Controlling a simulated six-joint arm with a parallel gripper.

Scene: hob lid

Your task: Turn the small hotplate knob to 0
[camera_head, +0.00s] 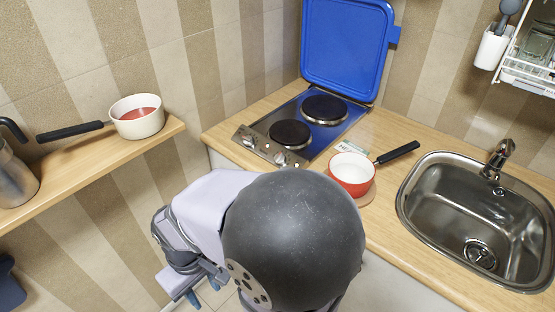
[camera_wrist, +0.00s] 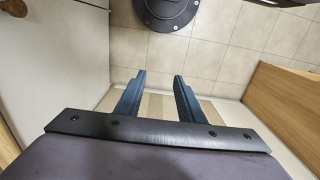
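The hob (camera_head: 272,131) is set on the wooden worktop, with two dark hotplates: a front one (camera_head: 290,133) and a rear one (camera_head: 324,109). Its blue lid (camera_head: 346,45) stands open against the wall. Two knobs are on the steel front panel, a left knob (camera_head: 248,141) and a right knob (camera_head: 279,158); their markings are too small to read. My gripper (camera_wrist: 158,74) is open and empty in the wrist view, over the tiled floor. It is well away from the knobs, which do not show in the wrist view.
A red pan (camera_head: 352,174) with a black handle stands right of the hob, near a label card (camera_head: 352,146). A sink (camera_head: 480,225) is farther right. A wooden shelf (camera_head: 85,168) on the left holds a white pot (camera_head: 137,118) and a metal jug (camera_head: 16,180).

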